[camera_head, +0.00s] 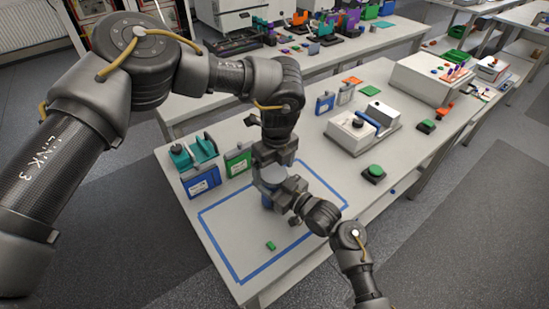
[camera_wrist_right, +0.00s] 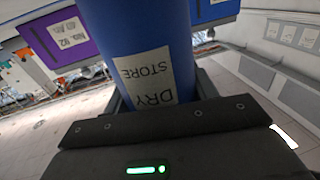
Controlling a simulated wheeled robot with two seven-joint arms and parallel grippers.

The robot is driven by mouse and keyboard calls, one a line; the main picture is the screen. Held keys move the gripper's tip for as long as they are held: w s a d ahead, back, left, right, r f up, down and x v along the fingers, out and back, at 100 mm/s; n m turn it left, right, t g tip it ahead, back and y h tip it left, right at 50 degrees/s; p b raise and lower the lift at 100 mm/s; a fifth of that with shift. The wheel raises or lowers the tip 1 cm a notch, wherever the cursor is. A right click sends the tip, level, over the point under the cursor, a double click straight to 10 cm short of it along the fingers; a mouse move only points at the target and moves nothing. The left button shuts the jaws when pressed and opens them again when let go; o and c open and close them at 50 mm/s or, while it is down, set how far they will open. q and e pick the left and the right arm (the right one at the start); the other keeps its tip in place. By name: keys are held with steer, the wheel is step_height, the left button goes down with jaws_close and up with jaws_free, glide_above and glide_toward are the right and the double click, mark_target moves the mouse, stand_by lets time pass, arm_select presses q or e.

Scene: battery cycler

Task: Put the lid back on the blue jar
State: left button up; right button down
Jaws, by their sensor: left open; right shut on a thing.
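The blue jar (camera_head: 266,201) stands inside the blue tape outline on the table, partly hidden by my grippers. In the right wrist view the jar (camera_wrist_right: 150,62) fills the middle, with a white "DRY STORE" label that reads upside down. My right gripper (camera_head: 284,193) is shut on the jar's side. My left gripper (camera_head: 268,168) is open, pointing down just above the jar. A pale blue-grey round top (camera_head: 273,174) shows between the grippers; I cannot tell whether it is the lid or whether it is seated on the jar.
A small green piece (camera_head: 270,246) lies inside the blue tape outline (camera_head: 223,249). A blue box (camera_head: 202,181) and a green box (camera_head: 238,160) stand to the left. A white device (camera_head: 352,133) and a green button (camera_head: 374,172) are to the right. The front of the outlined area is mostly clear.

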arm_select(q)
steer(key=shift+f, duration=0.5)
steer(key=c, duration=1)
steer(key=m, duration=0.3)
steer(key=shift+c, duration=0.3)
steer(key=o, duration=1.1)
